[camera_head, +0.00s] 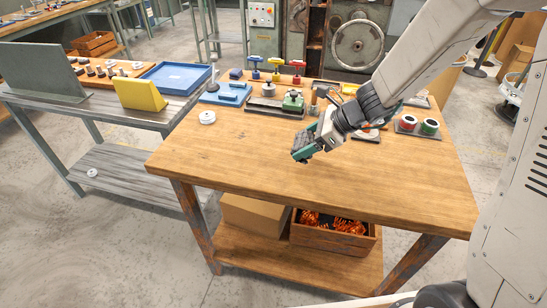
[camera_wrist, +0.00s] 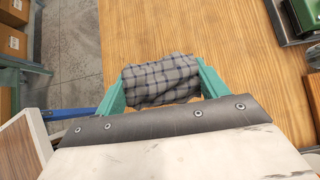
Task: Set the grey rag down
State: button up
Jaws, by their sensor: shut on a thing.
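My gripper (camera_head: 306,150) is over the wooden workbench (camera_head: 230,160), above its bare middle-right part. In the wrist view its two green fingers (camera_wrist: 160,84) are shut on the grey rag (camera_wrist: 163,78), a bunched cloth with a dark check pattern. The rag spans the gap between the fingers, with wood showing around it. In the head view the rag is mostly hidden by the gripper. I cannot tell exactly how far the rag is above the bench top.
Tools with coloured handles (camera_head: 275,68) and a green-topped device (camera_head: 293,100) stand along the bench's back. Red and green spools (camera_head: 418,125) sit at the right. A white disc (camera_head: 207,117) lies at the left.

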jog(key=a, duration=0.6)
jog(key=a+f, duration=0.1)
jog(key=a, duration=0.2)
jog(key=shift+s+a, duration=0.2)
jog(key=shift+a, duration=0.1)
jog(key=shift+f, duration=1.7)
jog(key=shift+f, duration=0.15)
jog(key=o, duration=1)
jog(key=shift+c, duration=0.2)
